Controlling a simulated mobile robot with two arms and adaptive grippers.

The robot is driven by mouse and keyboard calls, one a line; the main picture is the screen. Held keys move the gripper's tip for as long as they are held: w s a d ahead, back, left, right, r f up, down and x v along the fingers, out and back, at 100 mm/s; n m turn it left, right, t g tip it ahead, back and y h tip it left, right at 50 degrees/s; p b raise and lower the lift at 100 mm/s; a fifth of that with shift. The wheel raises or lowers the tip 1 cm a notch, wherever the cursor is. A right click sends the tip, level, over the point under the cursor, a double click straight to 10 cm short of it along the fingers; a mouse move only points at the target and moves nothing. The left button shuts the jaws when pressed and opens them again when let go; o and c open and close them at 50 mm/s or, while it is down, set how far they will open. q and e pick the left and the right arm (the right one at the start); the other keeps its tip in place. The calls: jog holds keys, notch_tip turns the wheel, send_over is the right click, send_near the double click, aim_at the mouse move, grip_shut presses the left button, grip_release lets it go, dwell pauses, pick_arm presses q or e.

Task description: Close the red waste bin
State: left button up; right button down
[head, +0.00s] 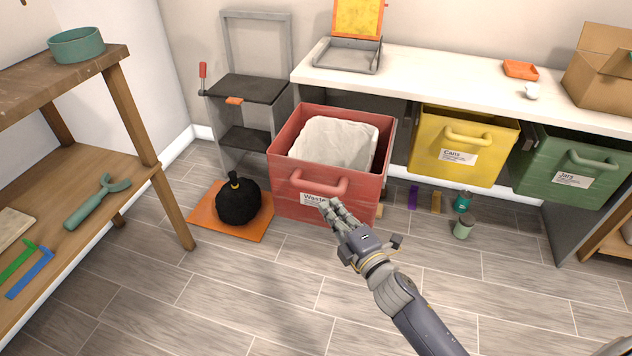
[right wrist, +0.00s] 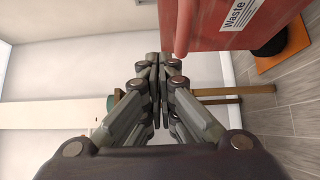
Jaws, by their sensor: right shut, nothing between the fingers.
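The red waste bin (head: 288,191) is a pull-out drawer with a front handle (head: 320,184) and a "Waste" label. It stands out in front of the white counter, with a white liner (head: 334,143) showing inside. My right gripper (head: 330,208) is shut and empty, just in front of the bin's front face, below and right of the handle. In the right wrist view the bin front (right wrist: 205,25) is at the upper right, beside the shut fingertips (right wrist: 160,60). I cannot tell whether the fingers touch it. My left gripper is not in view.
A yellow cans bin (head: 428,150) and a green jars bin (head: 540,170) hang under the counter (head: 440,75) on the right. A black bag (head: 238,203) sits on an orange mat (head: 210,222) left of the red bin. A wooden shelf (head: 130,108) stands at left. Front floor is clear.

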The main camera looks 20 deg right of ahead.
aim_at(317, 184)
jog(key=w, duration=0.3)
jog(key=w+a+b, duration=0.1)
jog(key=w, duration=0.6)
jog(key=shift+a, duration=0.35)
jog(key=shift+w+d+f+b, duration=0.1)
jog(key=shift+w+d+b, duration=0.35)
jog(key=shift+w+d, duration=0.4)
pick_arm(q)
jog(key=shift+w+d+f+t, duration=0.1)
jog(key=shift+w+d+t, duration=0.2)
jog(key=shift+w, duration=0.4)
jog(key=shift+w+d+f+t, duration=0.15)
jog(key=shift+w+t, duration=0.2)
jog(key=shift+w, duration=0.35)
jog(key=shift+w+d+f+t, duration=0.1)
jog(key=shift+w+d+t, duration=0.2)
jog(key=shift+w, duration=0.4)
pick_arm(e)
jog(key=shift+w+d, duration=0.25)
jog(key=shift+w, duration=0.25)
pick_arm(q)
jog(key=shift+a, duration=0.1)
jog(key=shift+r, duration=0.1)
pick_arm(e)
jog(key=shift+d, duration=0.1)
